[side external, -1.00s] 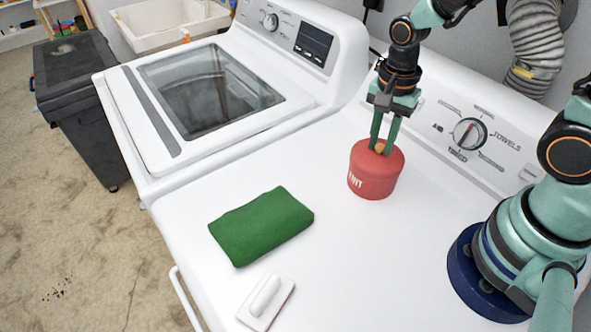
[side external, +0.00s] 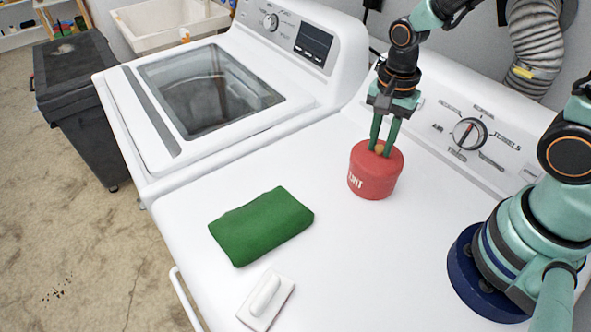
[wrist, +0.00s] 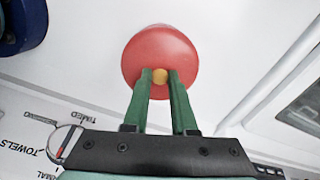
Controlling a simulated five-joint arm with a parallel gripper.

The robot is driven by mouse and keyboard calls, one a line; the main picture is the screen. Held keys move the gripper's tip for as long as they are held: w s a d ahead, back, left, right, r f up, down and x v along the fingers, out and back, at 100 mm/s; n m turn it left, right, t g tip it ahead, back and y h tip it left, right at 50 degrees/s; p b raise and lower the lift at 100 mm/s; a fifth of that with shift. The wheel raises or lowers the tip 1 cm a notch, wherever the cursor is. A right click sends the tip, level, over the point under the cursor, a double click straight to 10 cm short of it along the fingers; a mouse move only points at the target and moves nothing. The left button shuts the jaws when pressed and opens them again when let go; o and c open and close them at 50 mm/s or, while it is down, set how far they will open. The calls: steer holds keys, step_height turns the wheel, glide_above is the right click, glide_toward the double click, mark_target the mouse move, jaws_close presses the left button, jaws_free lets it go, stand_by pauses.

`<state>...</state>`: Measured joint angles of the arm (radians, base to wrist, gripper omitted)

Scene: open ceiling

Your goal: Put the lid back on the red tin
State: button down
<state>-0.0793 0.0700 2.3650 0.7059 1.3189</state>
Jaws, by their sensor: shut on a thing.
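The red tin (side external: 373,184) stands upright on the white appliance top, white lettering on its side. Its red lid (side external: 364,154) is over the tin's top, with a tan knob (side external: 379,149) in the middle. My gripper (side external: 381,150) points down from above and is shut on the knob. In the wrist view the round lid (wrist: 158,50) fills the top middle, with the knob (wrist: 160,76) between the green fingertips of my gripper (wrist: 160,76). The lid hides most of the tin there. I cannot tell whether a thin gap remains between lid and rim.
A folded green cloth (side external: 262,227) and a white block with a raised handle (side external: 266,299) lie left of the tin. The control panel with a dial (side external: 469,133) rises behind it. The white top between the cloth and the tin is clear.

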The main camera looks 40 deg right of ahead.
steer(key=shift+c, duration=0.8)
jaws_free()
steer(key=shift+r, duration=3.5)
